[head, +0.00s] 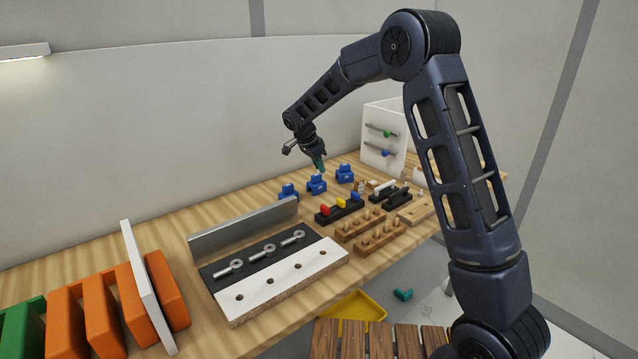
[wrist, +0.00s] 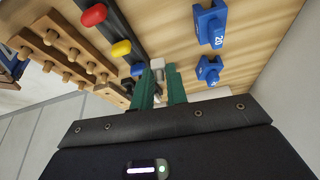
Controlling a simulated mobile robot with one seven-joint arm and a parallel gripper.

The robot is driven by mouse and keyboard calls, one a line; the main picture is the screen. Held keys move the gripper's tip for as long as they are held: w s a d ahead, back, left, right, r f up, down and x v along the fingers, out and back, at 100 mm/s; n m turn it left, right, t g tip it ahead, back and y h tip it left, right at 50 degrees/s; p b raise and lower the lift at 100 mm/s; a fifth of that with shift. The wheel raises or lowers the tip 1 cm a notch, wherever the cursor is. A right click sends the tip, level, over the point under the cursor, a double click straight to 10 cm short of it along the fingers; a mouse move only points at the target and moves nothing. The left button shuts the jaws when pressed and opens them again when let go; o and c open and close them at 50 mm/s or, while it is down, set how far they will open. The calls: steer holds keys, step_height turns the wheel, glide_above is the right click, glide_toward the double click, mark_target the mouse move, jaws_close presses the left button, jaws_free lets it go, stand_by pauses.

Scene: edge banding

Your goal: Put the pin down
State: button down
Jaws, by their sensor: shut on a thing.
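My gripper (head: 321,166) is over the far part of the workbench, pointing down close to the blue blocks. In the wrist view, its teal fingers (wrist: 160,84) are shut on a small pale pin (wrist: 157,64), whose end shows at the fingertips. The fingers hide the rest of the pin. In the head view the pin is too small to make out. I cannot tell whether it touches anything below. Blue blocks stand beside the gripper, one marked 20 (wrist: 211,24) and another (wrist: 208,70) nearer the fingers.
A black rack (head: 325,219) holds red, yellow and blue pieces. Wooden peg racks (head: 350,236) stand in front of it. A white box (head: 372,150) with rods is behind right. A white board (head: 285,279) with holes, a metal fence (head: 240,231) and orange slots (head: 102,325) are left.

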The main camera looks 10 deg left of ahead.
steer(key=shift+r, duration=2.7)
steer(key=s+a+n+t+y, duration=0.2)
steer(key=a+n, duration=0.5)
steer(key=a, duration=1.1)
steer(key=n+g+y, duration=0.3)
steer(key=n+y, duration=0.3)
steer(key=n, duration=1.1)
glide_above(141, 240)
steer(key=d, duration=0.2)
steer(key=f, duration=1.9)
steer(key=shift+s+a+f, duration=0.2)
steer(key=shift+s+f, duration=0.15)
steer(key=shift+f, duration=0.05)
steer(key=c, duration=1.5)
jaws_free()
steer(key=shift+f, duration=0.1)
steer(key=shift+o, duration=0.6)
